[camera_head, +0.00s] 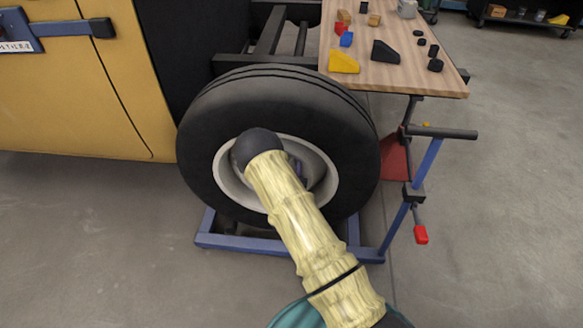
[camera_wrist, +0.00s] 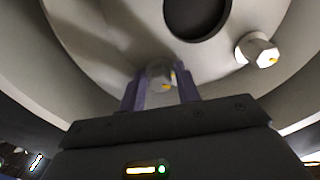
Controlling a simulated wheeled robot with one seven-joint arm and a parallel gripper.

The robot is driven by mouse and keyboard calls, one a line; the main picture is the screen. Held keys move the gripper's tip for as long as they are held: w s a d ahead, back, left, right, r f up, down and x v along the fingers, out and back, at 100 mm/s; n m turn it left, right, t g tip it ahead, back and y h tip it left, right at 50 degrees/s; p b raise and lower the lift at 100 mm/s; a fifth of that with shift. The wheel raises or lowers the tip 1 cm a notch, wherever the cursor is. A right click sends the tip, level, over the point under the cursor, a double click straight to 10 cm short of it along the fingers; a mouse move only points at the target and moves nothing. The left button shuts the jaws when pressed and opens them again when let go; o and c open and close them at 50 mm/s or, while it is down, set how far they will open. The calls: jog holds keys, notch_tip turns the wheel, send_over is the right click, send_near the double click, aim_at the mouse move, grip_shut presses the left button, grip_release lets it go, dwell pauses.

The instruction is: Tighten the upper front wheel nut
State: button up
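The wheel, with a black tyre (camera_head: 200,125) and a pale rim (camera_head: 226,180), stands upright at the middle of the head view. My arm reaches across it and hides much of the hub and my gripper there. In the wrist view my gripper (camera_wrist: 160,85) has its two purple fingers close against both sides of a pale wheel nut (camera_wrist: 159,72) with a yellow mark. I cannot tell which nut position this is. A second nut (camera_wrist: 257,50), also with a yellow mark, sits free to the right. The dark hub hole (camera_wrist: 195,14) is above.
A wooden table (camera_head: 440,82) at the upper right holds small blocks and a yellow wedge (camera_head: 343,63). A blue frame (camera_head: 240,243) lies under the wheel, and a blue stand (camera_head: 425,165) with a red end is to its right. A yellow vehicle body (camera_head: 60,100) is left.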

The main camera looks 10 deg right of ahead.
jog(key=shift+o, duration=0.6)
jog(key=p+v, duration=0.3)
jog(key=v, duration=1.4)
jog(key=shift+s+p, duration=0.15)
jog(key=shift+p, duration=0.15)
jog(key=shift+r, duration=0.1)
